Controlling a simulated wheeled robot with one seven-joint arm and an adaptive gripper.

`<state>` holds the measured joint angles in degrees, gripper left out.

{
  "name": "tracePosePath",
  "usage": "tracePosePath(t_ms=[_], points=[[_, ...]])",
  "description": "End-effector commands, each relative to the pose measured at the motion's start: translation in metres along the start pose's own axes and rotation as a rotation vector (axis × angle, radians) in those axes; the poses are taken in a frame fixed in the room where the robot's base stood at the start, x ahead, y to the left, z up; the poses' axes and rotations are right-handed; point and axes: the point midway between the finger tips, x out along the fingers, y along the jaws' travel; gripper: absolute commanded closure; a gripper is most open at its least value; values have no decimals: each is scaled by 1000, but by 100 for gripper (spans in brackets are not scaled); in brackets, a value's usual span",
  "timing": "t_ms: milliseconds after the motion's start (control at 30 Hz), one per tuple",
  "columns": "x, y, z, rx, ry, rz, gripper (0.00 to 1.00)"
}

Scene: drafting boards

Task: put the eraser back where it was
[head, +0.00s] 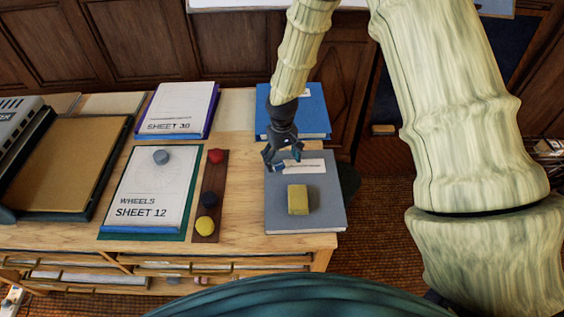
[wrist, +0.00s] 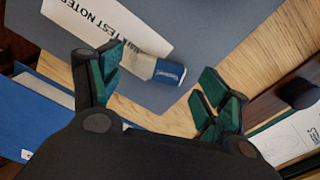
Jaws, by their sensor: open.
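The eraser (wrist: 160,70), white with a blue printed sleeve, lies on the grey book (head: 303,224) beside its white label. In the head view my gripper (head: 284,160) is over the upper left part of that book and mostly hides the eraser. In the wrist view my gripper (wrist: 160,88) is open, with its green-padded fingers apart. The eraser is between and just beyond the fingertips, and I cannot tell whether either finger touches it. A yellow block (head: 298,199) sits on the same book, nearer the front.
A blue book (head: 312,112) lies behind the grey one. Bare wood (head: 246,160) shows between strip and book.

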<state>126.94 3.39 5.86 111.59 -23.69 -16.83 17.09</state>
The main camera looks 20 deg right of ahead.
Motion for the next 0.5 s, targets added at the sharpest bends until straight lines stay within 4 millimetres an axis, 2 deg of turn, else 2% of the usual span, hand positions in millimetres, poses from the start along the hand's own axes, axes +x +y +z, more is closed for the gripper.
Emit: tracePosePath(t_ms=[500], points=[[-65, 0, -1, 1, 4, -1, 24]])
